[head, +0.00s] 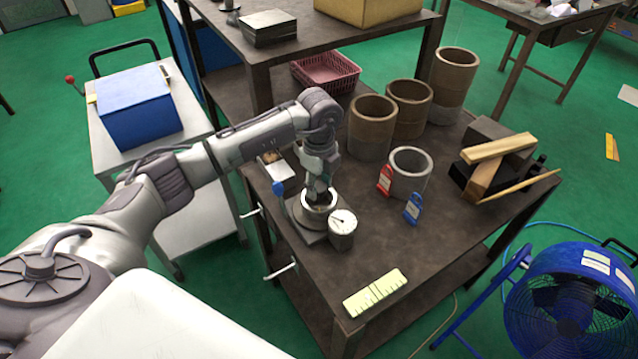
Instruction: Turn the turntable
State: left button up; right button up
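The turntable (310,222) is a dark square base with a pale round ring on top. It sits near the left edge of the dark workbench in the head view. A lever with a blue knob (278,188) stands up at its left side. A round white-faced dial (342,223) on a grey cylinder stands at its right front. My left gripper (320,194) points straight down over the ring, with its fingertips at or inside the ring's opening. The fingertips are small and partly hidden, so I cannot tell whether they are open or touch the ring. My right gripper is not in view.
Several brown cylinders (371,127) stand behind on the workbench (440,240). Wooden blocks (498,148) lie farther right. A yellow-green scale (375,292) lies at the front; bench space around it is clear.

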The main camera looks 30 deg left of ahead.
pick_arm(q)
jog(key=shift+c, duration=1.1)
